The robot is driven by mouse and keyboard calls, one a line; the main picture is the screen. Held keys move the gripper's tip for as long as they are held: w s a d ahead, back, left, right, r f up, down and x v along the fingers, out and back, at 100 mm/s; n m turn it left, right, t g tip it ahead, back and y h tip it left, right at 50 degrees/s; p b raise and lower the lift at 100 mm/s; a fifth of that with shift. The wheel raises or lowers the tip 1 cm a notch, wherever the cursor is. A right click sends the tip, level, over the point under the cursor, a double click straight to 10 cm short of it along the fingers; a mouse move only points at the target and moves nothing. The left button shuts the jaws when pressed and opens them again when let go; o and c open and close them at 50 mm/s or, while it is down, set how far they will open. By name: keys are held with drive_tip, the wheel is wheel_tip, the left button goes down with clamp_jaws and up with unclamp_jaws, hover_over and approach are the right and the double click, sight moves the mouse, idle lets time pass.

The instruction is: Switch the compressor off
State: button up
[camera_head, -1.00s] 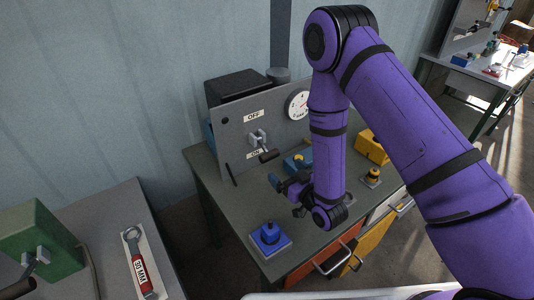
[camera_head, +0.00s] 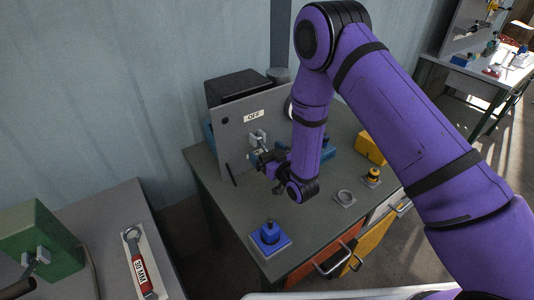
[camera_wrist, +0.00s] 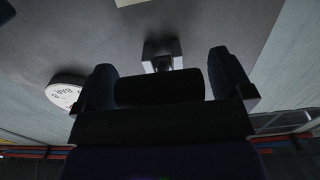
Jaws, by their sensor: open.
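The grey panel (camera_head: 236,118) stands upright on the workbench, with an OFF label (camera_head: 253,116) above the lever. The lever's metal bracket (camera_head: 258,136) shows; its dark grip is hidden behind my gripper in the head view. The ON label is hidden there too. My gripper (camera_head: 262,160) is at the lever, just in front of the panel. In the wrist view my gripper (camera_wrist: 166,84) is open, its two fingers on either side of the dark lever grip (camera_wrist: 158,88), with the bracket (camera_wrist: 162,55) beyond. Small gaps seem to separate fingers and grip.
The gauge (camera_wrist: 64,92) is beside the lever. A blue block with a knob (camera_head: 270,236), a grey ring (camera_head: 345,198) and a yellow-black button (camera_head: 373,176) are on the bench. A wrench (camera_head: 138,264) and green box (camera_head: 42,243) are on the left table.

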sight(263, 145)
drive_tip(key=c, duration=1.3)
drive_tip(key=shift+r, duration=0.1)
drive_tip(key=g+h, duration=0.1)
drive_tip(key=r+g, duration=0.1)
drive_tip(key=r+g+h, duration=0.1)
drive_tip(key=g, duration=0.1)
drive_tip(key=shift+s+d+r+h, duration=0.2)
drive_tip(key=shift+r+h, duration=0.05)
drive_tip(key=shift+h, duration=0.05)
drive_tip(key=shift+w+a+r+g+h, duration=0.1)
drive_tip(key=shift+r+g+h, duration=0.55)
drive_tip(key=shift+g, duration=0.4)
drive_tip(key=shift+w+a+r+g+h, duration=0.1)
drive_tip(key=shift+r+g+h, duration=0.4)
drive_tip(key=shift+g+h, duration=0.4)
drive_tip(key=shift+g, duration=0.35)
drive_tip(key=o, duration=1.3)
drive_tip(key=shift+s+d, duration=0.1)
